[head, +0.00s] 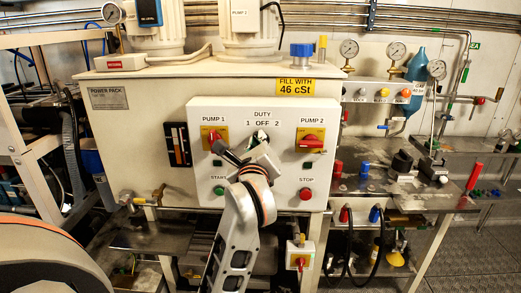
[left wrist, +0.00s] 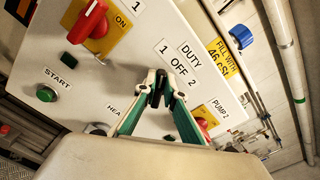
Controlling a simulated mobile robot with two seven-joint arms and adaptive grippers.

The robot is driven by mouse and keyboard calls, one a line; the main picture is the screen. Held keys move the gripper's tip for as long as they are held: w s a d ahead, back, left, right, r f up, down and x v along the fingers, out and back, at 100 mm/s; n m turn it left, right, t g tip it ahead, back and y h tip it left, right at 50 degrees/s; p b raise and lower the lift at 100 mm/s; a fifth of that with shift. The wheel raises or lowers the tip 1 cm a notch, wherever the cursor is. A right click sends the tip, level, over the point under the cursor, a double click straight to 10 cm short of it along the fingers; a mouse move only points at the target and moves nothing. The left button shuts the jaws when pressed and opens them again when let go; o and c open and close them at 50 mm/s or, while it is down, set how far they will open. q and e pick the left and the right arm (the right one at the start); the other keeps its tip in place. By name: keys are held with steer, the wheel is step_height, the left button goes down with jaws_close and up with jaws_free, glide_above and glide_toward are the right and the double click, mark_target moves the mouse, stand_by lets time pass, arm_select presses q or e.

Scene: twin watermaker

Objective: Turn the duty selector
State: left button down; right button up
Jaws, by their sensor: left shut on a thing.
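The white control panel (head: 290,175) on the front of the cream power pack carries a DUTY label (head: 262,114) marked 1 OFF 2. My left gripper (head: 262,142) is at the panel just below that label. In the left wrist view my left gripper (left wrist: 158,92) has its green-and-white fingers closed on the small black duty selector (left wrist: 155,98), below the OFF mark. The fingers cover most of the selector, so its exact pointing direction is hard to tell. In the head view the selector is hidden behind my gripper. My right gripper is not in view.
The red PUMP 1 switch (head: 213,138) and red PUMP 2 switch (head: 311,142) flank the selector. A green START button (head: 218,190) and red STOP button (head: 306,194) sit below. Gauges (head: 349,48) and a bench with valves (head: 402,162) stand to the right.

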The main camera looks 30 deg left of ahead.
arm_select(q)
steer(key=shift+f+n+b, duration=0.15)
steer(key=shift+n+b, duration=0.65)
steer(key=shift+n, duration=0.1)
steer(key=c, duration=2.1)
jaws_free()
steer(key=shift+c, duration=0.2)
steer(key=shift+a, duration=0.1)
steer(key=shift+r, duration=0.2)
step_height(320, 180, up, 10)
steer(key=shift+f, duration=0.15)
